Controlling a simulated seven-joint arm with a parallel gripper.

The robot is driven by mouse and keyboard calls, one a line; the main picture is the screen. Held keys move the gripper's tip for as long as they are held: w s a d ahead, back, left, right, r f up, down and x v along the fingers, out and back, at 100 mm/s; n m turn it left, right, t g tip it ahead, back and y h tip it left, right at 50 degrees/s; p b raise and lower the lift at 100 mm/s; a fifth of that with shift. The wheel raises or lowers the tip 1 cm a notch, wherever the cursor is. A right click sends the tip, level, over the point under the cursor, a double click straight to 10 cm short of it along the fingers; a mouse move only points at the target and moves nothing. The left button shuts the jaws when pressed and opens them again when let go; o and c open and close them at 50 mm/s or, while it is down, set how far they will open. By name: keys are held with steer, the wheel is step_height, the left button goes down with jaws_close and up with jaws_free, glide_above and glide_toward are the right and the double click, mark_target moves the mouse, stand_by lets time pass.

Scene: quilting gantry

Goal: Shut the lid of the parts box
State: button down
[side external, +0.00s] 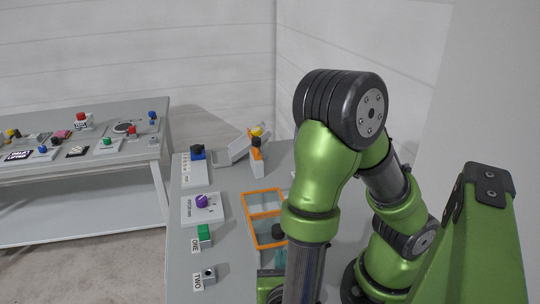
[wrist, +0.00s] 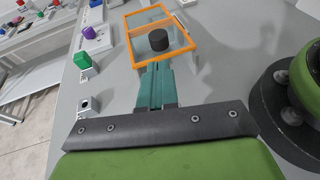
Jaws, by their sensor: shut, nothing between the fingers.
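My gripper (wrist: 155,72) has teal fingers that are shut with nothing between them. In the wrist view they point at the near edge of a flat orange frame (wrist: 137,62) with clear panes. I cannot tell if they touch it. A pale tilted panel (side external: 238,148) stands at the back of the bench. I cannot tell whether the frame or the panel belongs to the parts box.
Left of the frame are a purple knob (side external: 202,201) on a white plate, a green block (side external: 204,232) and a small grey block (side external: 209,274). A blue and black part (side external: 197,152) and an orange and white part (side external: 257,156) stand farther back. Another bench (side external: 75,176) is at left.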

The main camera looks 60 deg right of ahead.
mark_target(267, 219)
steer(key=x, duration=0.6)
steer(key=shift+d+f, duration=0.1)
steer(key=shift+w, duration=0.1)
steer(key=w+d, duration=0.8)
steer(key=shift+a, duration=0.15)
